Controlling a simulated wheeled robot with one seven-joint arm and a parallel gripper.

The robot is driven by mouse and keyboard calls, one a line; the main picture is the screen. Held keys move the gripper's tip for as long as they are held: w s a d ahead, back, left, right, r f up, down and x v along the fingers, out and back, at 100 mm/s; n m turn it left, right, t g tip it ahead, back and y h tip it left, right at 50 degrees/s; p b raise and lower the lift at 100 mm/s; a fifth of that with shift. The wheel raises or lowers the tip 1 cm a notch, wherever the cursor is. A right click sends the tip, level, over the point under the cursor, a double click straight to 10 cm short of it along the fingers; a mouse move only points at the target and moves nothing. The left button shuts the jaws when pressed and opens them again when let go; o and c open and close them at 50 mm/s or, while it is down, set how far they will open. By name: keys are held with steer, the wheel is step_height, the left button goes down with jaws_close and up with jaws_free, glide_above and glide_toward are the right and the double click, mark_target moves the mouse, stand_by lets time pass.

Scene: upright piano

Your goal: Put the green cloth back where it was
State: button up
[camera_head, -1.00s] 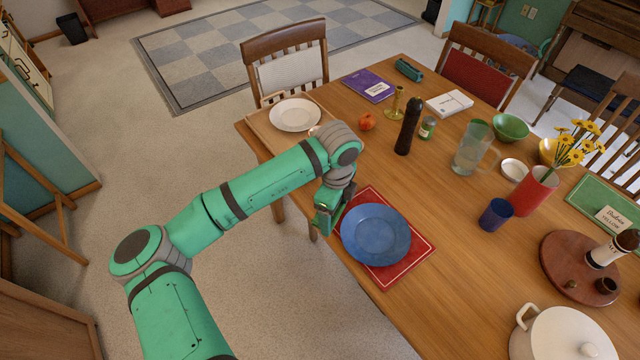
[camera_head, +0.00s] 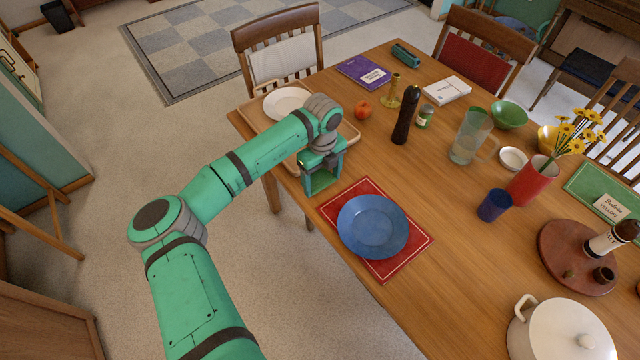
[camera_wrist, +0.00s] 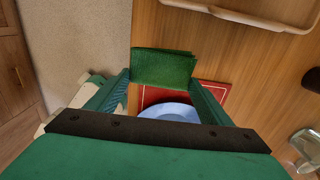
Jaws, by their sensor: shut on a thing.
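The green cloth (camera_wrist: 164,67) is a folded, textured dark green piece. In the wrist view it spans the space between my gripper's two green fingers, which are shut on it. In the head view my gripper (camera_head: 322,180) points down near the table's left edge, between the wooden tray and the red placemat. The cloth is hard to tell from my green fingers in that view. How high it hangs above the table is unclear.
A blue plate (camera_head: 372,226) lies on a red placemat (camera_head: 405,255) close to my gripper. A wooden tray (camera_head: 350,133) with a white plate (camera_head: 287,102) is beyond it. A pepper mill (camera_head: 405,115) and orange fruit (camera_head: 362,109) stand to the right. Bare wood shows between tray and placemat.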

mark_target(319, 192)
steer(key=w+f, duration=0.3)
steer(key=shift+a+f, duration=0.35)
steer(key=shift+f, duration=1.45)
steer(key=shift+f, duration=0.2)
steer(key=shift+f, duration=0.1)
steer(key=shift+s+f, duration=0.15)
steer(key=shift+f, duration=0.3)
steer(key=o, duration=1)
steer(key=shift+a, duration=0.1)
steer(key=r, duration=1.3)
steer(key=shift+w+r, duration=0.2)
steer(key=shift+r, duration=0.05)
